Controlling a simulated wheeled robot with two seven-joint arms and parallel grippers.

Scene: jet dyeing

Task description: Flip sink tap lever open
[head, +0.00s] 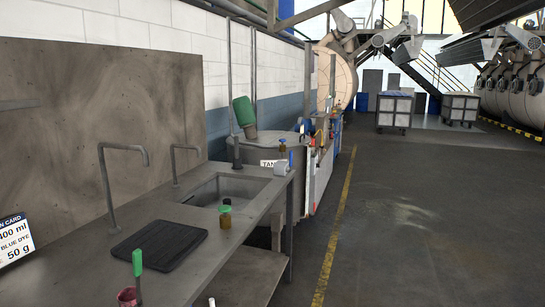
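The sink (207,191) is a grey rectangular basin set into the steel counter (185,262) ahead. A thin grey bent spout (174,162) rises at the sink's left side, with its tip turned over the basin. A dark upright post (237,153) stands behind the basin. I cannot make out a tap lever clearly or tell its position. Neither of my grippers is in view.
A card (15,240) stands at left. A tank (268,149) stands beyond. The floor at right (430,220) is clear.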

